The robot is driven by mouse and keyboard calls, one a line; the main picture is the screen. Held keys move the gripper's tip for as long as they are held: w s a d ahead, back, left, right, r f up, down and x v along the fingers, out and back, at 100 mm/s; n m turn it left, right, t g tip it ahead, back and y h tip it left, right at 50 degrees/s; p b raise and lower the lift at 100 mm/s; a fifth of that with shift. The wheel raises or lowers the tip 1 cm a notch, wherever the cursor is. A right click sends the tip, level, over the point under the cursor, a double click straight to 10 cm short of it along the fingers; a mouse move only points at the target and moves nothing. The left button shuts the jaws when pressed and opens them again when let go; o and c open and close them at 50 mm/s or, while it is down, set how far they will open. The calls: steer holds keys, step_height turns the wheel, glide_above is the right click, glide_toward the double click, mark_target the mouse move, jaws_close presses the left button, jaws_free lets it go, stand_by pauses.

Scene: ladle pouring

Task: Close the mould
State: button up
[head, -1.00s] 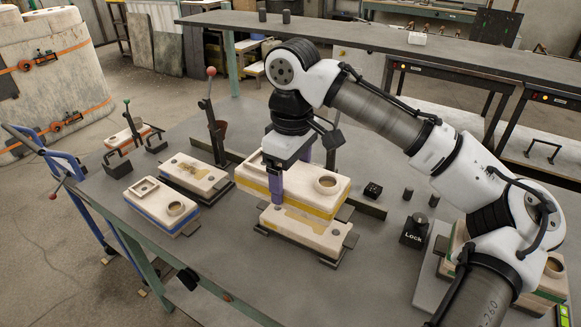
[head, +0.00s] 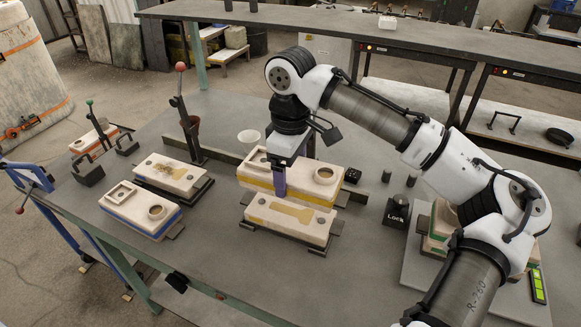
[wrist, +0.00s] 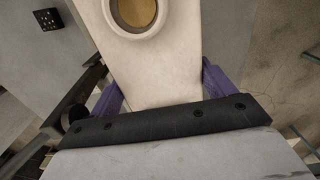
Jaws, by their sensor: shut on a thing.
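The yellow-striped upper mould half (head: 318,186) is a pale block with a round cup and a square recess on top. My gripper (head: 290,172) is shut across it with purple fingers, one on the near side; the far one is mostly hidden. In the wrist view the pale block (wrist: 150,75) sits between both fingers (wrist: 163,92), its round opening ahead. The matching lower half (head: 265,221) lies in front on a dark stand, its yellow cavity face up and uncovered in the middle. The two halves are apart; I cannot tell how high the upper one is.
Left are a blue-striped mould half (head: 139,212), another lower half (head: 172,174) on a stand, and an upright red-knobbed lever (head: 181,95). A white bowl (head: 249,138) stands behind. Right are a "Lock" block (head: 396,212) and a stacked mould (head: 440,228). Front table is clear.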

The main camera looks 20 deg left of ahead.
steer(key=shift+f+b, duration=3.35)
steer(key=shift+f, duration=0.1)
steer(key=shift+r+p, duration=0.1)
steer(key=shift+p, duration=0.35)
steer(key=shift+f, duration=0.65)
steer(key=o, duration=1.7)
steer(key=shift+f, duration=0.1)
